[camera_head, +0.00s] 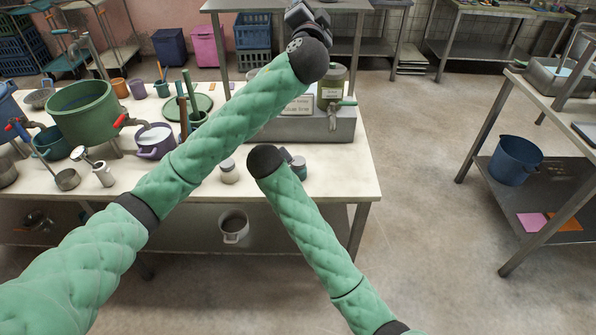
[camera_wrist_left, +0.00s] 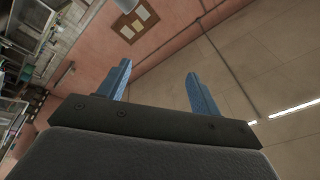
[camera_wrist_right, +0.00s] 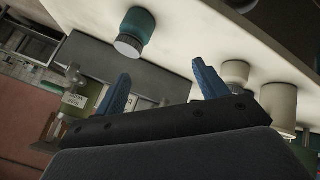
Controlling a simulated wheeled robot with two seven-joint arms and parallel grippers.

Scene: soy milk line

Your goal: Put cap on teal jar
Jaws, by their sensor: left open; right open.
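A small teal jar (camera_wrist_right: 140,22) shows upside down in the right wrist view, with a light grey top (camera_wrist_right: 128,46); I cannot tell whether that top is a cap or the bare rim. In the head view the teal jar (camera_head: 299,172) stands on the table, partly hidden by my right arm's end. My right gripper (camera_wrist_right: 161,68) is open and empty, apart from the jar. My left gripper (camera_wrist_left: 158,70) is open and empty, raised high and facing wall and ceiling. No separate loose cap can be made out.
A pale jar (camera_head: 229,175) with a grey top stands left of the teal jar. Pale containers (camera_wrist_right: 280,103) are near my right gripper. Behind are a grey block (camera_head: 340,128) and a green tapped container (camera_head: 333,88). A green pot (camera_head: 85,115) crowds the table's left.

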